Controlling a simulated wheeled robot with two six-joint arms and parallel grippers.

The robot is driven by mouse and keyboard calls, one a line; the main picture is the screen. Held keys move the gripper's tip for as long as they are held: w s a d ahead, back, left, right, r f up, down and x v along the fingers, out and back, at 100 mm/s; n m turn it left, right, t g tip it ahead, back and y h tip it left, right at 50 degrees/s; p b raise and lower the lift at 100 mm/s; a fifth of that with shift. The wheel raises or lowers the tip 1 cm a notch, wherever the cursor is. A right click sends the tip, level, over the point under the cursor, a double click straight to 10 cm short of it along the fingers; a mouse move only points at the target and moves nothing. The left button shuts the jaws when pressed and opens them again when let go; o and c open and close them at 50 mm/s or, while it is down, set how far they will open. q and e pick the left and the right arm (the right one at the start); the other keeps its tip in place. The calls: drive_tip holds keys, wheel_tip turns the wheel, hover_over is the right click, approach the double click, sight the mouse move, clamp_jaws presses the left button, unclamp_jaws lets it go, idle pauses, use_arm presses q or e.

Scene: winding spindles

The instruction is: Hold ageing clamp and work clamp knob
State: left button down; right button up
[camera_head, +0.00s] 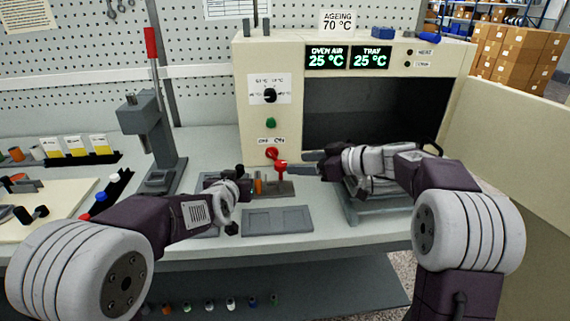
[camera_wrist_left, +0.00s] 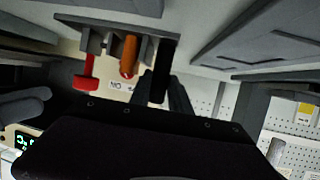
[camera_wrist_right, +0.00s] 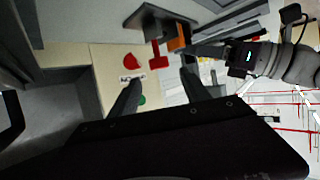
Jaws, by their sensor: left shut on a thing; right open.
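The ageing clamp (camera_head: 282,190) stands on the bench in front of the oven, with an orange spindle (camera_head: 258,187) in it. Its red knob (camera_head: 281,168) faces right; the knob also shows in the left wrist view (camera_wrist_left: 86,83) and the right wrist view (camera_wrist_right: 156,49). My left gripper (camera_head: 247,189) is shut on the clamp's dark end post, seen in the left wrist view (camera_wrist_left: 163,62). My right gripper (camera_head: 308,163) is open and empty just right of the red knob, apart from it. The right wrist view shows its spread fingers (camera_wrist_right: 160,95).
The oven (camera_head: 350,100) is open at the back, with a red switch (camera_head: 271,153) and green button (camera_head: 271,123). A grey tray (camera_head: 278,220) lies in front of the clamp. A grey press (camera_head: 160,150) stands left. The oven door (camera_head: 510,150) swings out at right.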

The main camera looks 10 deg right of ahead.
sight(282, 164)
drive_tip(key=x, duration=0.6)
drive_tip(key=shift+w+a+f, duration=0.15)
drive_tip(key=shift+c, duration=0.3)
clamp_jaws()
drive_tip(key=m+t+h, duration=0.2)
drive_tip(key=m, duration=0.1)
drive_tip(key=shift+a+h, duration=0.35)
drive_tip(key=shift+h, duration=0.05)
drive_tip(key=shift+m+t+h, duration=0.6)
drive_tip(key=shift+m+h, duration=0.1)
drive_tip(key=shift+m, duration=0.1)
drive_tip(key=shift+o, duration=0.3)
unclamp_jaws()
drive_tip(key=shift+d, duration=0.1)
